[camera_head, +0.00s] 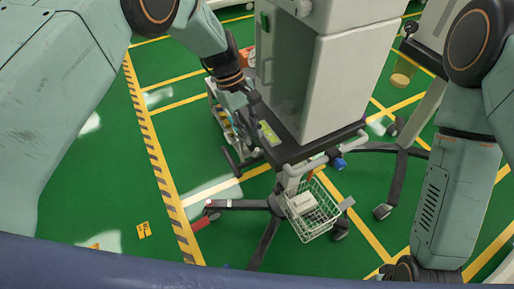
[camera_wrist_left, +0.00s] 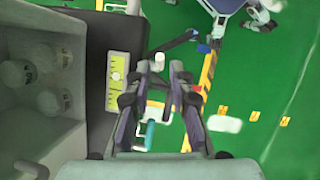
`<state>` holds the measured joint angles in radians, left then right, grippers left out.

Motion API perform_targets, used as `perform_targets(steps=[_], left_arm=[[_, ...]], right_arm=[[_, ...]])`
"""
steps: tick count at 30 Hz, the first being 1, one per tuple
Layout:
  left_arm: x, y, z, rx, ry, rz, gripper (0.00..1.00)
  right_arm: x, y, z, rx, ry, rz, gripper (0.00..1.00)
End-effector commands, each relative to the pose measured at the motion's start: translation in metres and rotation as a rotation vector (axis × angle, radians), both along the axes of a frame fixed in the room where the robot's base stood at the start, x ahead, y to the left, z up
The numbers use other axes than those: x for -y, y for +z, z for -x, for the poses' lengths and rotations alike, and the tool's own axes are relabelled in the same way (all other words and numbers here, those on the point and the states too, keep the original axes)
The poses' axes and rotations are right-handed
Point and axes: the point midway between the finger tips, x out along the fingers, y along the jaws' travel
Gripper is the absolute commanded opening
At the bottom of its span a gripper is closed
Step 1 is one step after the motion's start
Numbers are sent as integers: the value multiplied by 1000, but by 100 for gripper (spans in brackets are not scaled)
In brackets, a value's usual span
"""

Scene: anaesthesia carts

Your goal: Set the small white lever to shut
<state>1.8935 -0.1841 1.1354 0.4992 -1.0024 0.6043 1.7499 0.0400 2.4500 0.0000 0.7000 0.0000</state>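A yellow-green marked plate (camera_head: 270,133) lies on the dark ledge of the grey cart. In the left wrist view the plate (camera_wrist_left: 119,82) carries a small white piece (camera_wrist_left: 115,76), which looks like the lever; its setting is too small to read. My left gripper (camera_head: 252,98) is beside the cart, just behind the plate in the head view. In the left wrist view my left gripper (camera_wrist_left: 162,70) is open, its fingers apart and to the right of the plate. Another small white piece (camera_wrist_left: 158,61) shows between the fingertips; I cannot tell whether they touch it. My right gripper is out of view.
The grey cart (camera_head: 345,75) stands on dark wheeled legs. A wire basket (camera_head: 318,226) with a white box hangs at its front, below a rail with a blue knob (camera_head: 338,163). Green floor with yellow lines is open to the left.

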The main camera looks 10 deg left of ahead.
Motion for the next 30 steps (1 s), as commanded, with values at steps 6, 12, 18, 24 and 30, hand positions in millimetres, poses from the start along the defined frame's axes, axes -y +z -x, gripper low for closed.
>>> perform_targets(steps=[6,12,18,24,30], left_arm=[[12,-33,9,0,-2,0,22],[18,-52,13,1,-2,0,22],[19,-57,14,3,-1,0,22],[19,-57,14,3,-1,0,18],[19,-57,14,3,-2,0,1]], right_arm=[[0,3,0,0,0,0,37],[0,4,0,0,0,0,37],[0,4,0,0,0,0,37],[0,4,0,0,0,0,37],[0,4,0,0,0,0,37]])
